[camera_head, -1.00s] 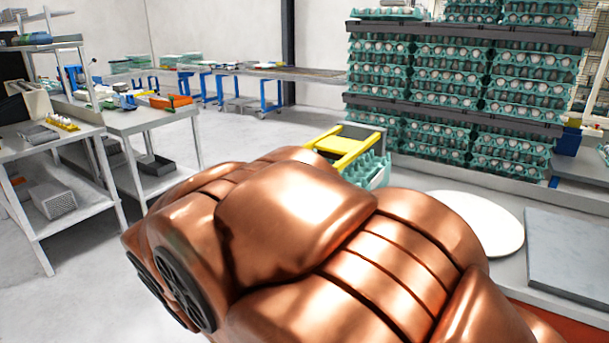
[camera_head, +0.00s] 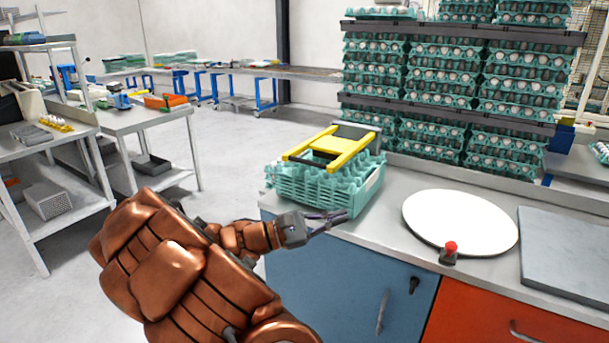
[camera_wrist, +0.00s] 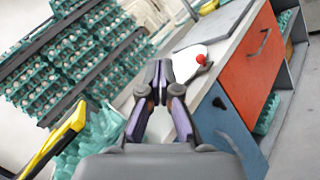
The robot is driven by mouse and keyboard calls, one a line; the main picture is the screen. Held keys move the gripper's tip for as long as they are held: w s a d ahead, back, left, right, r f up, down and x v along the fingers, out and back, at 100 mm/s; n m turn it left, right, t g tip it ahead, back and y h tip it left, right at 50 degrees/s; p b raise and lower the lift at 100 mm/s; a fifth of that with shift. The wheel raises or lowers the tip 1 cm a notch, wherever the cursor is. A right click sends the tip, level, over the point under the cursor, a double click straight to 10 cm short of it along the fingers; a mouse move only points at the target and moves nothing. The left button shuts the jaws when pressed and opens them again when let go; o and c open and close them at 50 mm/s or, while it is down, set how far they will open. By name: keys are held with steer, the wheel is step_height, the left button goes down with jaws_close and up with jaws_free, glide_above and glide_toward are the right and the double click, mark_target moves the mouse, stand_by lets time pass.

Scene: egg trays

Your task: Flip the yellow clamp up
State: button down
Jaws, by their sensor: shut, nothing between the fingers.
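The yellow clamp (camera_head: 334,149) lies across the top of a green egg tray stack (camera_head: 307,193) at the left end of the counter. It looks flat on the stack, with a dark bar at its back. In the wrist view, part of the yellow clamp (camera_wrist: 57,141) shows at the left edge, beside the green trays (camera_wrist: 92,140). My gripper (camera_head: 343,218) is shut and empty, just in front of and below the stack near the counter edge, apart from the clamp. In the wrist view, my gripper's fingers (camera_wrist: 159,72) meet at their tips.
A white round plate (camera_head: 460,222), a red button (camera_head: 450,249) and a grey board (camera_head: 570,248) are on the counter right of the stack. Tall egg tray stacks (camera_head: 440,95) stand behind. Blue (camera_head: 350,290) and orange cabinet fronts (camera_head: 480,310) are below.

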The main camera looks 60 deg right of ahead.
steer(key=w+d+f+n+t+h, duration=0.2)
steer(key=w+d+n+h, duration=0.2)
steer(key=w, duration=0.2)
steer(key=w+d+f+n+t+h, duration=0.2)
steer(key=w+d+n+t+h, duration=0.1)
steer(key=w+n+h, duration=0.15)
steer(key=w+d+f+n+t+h, duration=0.2)
steer(key=w+f+n+t, duration=0.6)
steer(key=w+t, duration=0.1)
steer(key=shift+w+d+f+t+p, duration=0.15)
steer(key=shift+w+f+t+p, duration=0.15)
steer(key=shift+w+f+p, duration=0.15)
steer(key=shift+r+n, duration=0.1)
steer(key=shift+n, duration=0.15)
steer(key=a+r+p+x, duration=0.1)
steer(key=r+p+x, duration=0.1)
steer(key=x, duration=1)
steer(key=shift+r+p, duration=0.3)
steer(key=shift+p, duration=0.4)
steer(key=shift+w+d+r, duration=0.1)
